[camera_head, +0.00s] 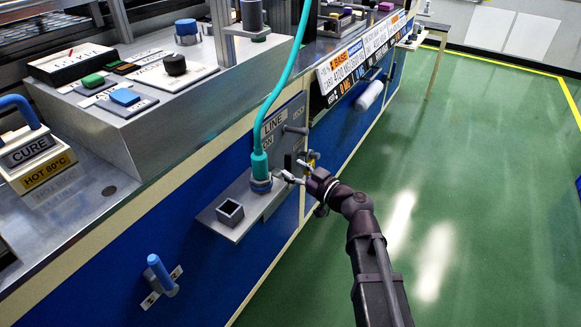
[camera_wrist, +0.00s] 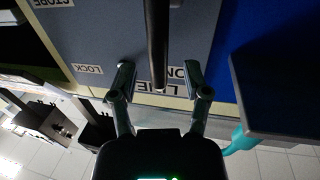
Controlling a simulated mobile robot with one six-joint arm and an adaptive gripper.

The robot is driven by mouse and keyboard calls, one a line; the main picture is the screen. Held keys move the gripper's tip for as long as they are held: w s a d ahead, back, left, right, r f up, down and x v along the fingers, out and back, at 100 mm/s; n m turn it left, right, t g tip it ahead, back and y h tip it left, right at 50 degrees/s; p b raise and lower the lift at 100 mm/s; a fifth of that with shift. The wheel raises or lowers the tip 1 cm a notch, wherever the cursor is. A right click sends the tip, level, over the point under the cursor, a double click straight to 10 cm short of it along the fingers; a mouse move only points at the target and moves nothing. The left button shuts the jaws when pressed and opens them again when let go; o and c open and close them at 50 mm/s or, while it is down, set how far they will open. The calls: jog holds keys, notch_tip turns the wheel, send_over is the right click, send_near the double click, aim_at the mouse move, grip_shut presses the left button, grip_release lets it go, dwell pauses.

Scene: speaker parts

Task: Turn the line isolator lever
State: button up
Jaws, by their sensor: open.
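The line isolator panel (camera_head: 273,128) is a grey plate marked LINE, ON and LOCK on the blue bench front. In the wrist view the panel (camera_wrist: 100,40) appears upside down, with STORE also readable. A dark bar, apparently the lever (camera_wrist: 157,45), runs down from the top of that view and ends between my fingertips. My gripper (camera_wrist: 160,82) is open, with one finger on each side of the bar and gaps visible; contact cannot be told. In the head view my gripper (camera_head: 296,172) is at the panel's lower right and partly hides the lever area.
A teal hose (camera_head: 273,95) stands in a fitting left of my gripper. A grey shelf with a square socket (camera_head: 230,212) juts out below. A blue handle (camera_head: 161,272) sticks out at lower left. Green floor (camera_head: 480,180) at right is clear.

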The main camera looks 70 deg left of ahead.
jog(key=v, duration=0.9)
jog(key=shift+w+d, duration=0.1)
jog(key=shift+d, duration=0.1)
dwell(0.4)
